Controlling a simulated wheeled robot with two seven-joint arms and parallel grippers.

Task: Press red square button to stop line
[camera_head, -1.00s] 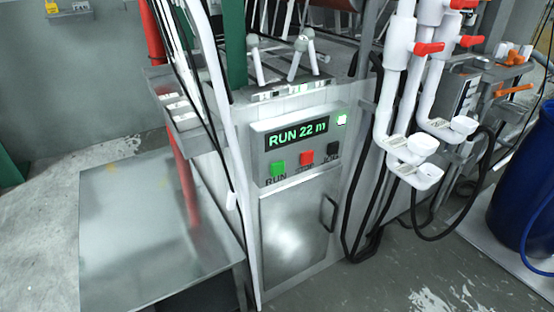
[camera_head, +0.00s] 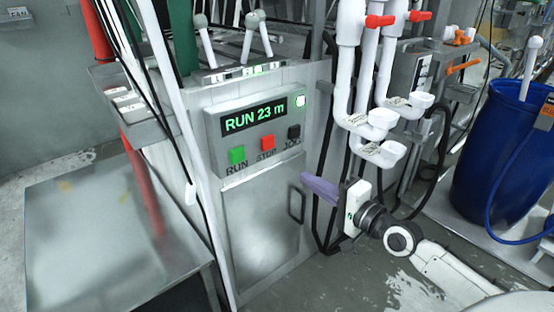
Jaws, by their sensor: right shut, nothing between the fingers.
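The control panel (camera_head: 213,140) on the machine front has a display (camera_head: 254,115) reading "RUN 23 m". Below it are a green square button (camera_head: 237,155) labelled RUN, a red square button (camera_head: 267,142) labelled STOP, and a black button (camera_head: 293,132) labelled JOG. My right gripper (camera_head: 306,184) is shut and empty, with purplish fingers pointing left. In the picture it is below and right of the red button, in front of the cabinet door's right edge, and apart from the panel. My left gripper is out of view.
Below the panel is a metal cabinet door (camera_head: 255,225) with a dark handle (camera_head: 296,204). White pipes with red valve handles (camera_head: 380,21) and white cups (camera_head: 383,153) hang above my right arm. A blue barrel (camera_head: 500,150) stands at right, a flat metal table (camera_head: 95,235) at left.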

